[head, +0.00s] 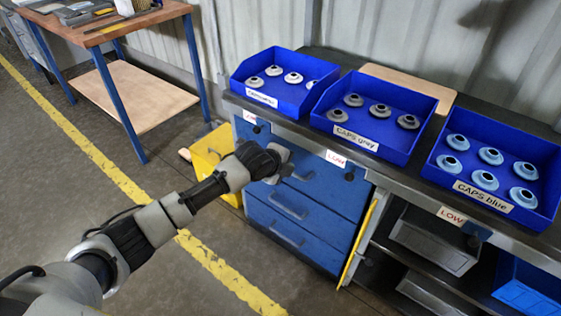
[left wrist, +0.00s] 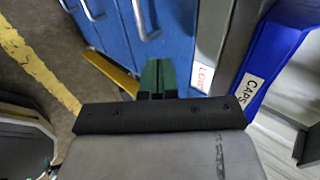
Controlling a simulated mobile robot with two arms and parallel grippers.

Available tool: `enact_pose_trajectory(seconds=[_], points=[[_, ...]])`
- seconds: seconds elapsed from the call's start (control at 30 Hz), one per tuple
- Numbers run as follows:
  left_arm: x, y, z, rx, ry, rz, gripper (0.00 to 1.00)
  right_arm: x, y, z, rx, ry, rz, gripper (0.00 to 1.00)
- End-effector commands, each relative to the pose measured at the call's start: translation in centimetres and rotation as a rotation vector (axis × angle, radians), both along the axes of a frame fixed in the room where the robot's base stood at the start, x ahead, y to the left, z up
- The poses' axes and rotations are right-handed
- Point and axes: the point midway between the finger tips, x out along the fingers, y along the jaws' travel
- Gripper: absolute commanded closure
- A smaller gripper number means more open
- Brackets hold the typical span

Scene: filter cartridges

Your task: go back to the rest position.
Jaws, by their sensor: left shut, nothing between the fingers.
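My left arm reaches in from the lower left in the head view. My left gripper (head: 284,165) hangs in front of the blue drawer cabinet, below the bench top and apart from the bins. In the left wrist view its green fingers (left wrist: 157,78) are together with nothing between them. The cabinet's drawers (left wrist: 125,30) show beyond the fingers. My right gripper is in neither view.
Three blue bins stand on the bench: one with a partly hidden label and pale caps (head: 292,100), one labelled CAPS gray (head: 390,150), one labelled CAPS blue (head: 525,215). A yellow container (head: 206,152) is beside the cabinet. A wooden workbench (head: 125,25) stands upper left. Floor between is open.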

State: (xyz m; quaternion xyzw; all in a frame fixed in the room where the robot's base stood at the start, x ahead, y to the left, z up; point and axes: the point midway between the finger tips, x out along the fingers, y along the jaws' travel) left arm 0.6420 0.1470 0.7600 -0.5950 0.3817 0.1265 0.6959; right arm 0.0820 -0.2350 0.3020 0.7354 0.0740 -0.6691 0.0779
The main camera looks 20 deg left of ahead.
Motion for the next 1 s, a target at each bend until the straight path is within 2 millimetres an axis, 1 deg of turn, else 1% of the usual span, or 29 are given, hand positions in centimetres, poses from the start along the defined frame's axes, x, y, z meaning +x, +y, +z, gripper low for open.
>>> enact_pose_trajectory(seconds=[0.03,0.1,0.3,0.43,0.47,0.5,0.57,0.67,0.7,0.77,0.8,0.87,0.9,0.97,1.0], points=[[-0.5,0.3,0.6,0.000,-0.001,-0.001,1.00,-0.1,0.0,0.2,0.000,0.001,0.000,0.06],[-1.0,0.5,1.1,0.001,-0.001,0.000,1.00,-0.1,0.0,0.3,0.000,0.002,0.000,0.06],[-1.8,0.7,1.7,0.000,0.001,0.001,1.00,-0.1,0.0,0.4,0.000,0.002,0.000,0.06],[-1.9,0.8,1.6,-0.004,0.005,0.006,1.00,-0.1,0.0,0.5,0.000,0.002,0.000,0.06],[-1.9,0.9,1.3,-0.011,0.011,0.016,1.00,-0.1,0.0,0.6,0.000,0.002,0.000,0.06],[-2.0,1.1,0.6,-0.027,0.024,0.041,1.00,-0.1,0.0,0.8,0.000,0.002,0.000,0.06],[-2.3,1.7,-1.3,-0.072,0.059,0.106,1.00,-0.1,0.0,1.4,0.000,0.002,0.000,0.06],[-3.9,3.3,-6.4,-0.176,0.145,0.277,1.00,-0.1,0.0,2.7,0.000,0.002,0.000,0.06],[-5.1,4.0,-8.9,-0.221,0.185,0.360,1.00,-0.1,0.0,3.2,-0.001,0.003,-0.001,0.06],[-7.3,5.1,-12.8,-0.283,0.245,0.484,1.00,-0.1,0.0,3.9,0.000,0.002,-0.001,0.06],[-9.1,5.9,-15.3,-0.318,0.282,0.563,1.00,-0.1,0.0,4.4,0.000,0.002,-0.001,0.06],[-12.1,6.8,-18.7,-0.362,0.334,0.675,1.00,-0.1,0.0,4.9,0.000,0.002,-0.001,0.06],[-14.2,7.3,-20.8,-0.386,0.367,0.745,1.00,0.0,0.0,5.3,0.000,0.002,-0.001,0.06],[-17.8,8.0,-23.8,-0.419,0.414,0.846,1.00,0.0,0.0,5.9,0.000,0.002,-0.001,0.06],[-20.3,8.4,-25.6,-0.436,0.446,0.911,1.00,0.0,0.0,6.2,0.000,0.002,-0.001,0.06]])
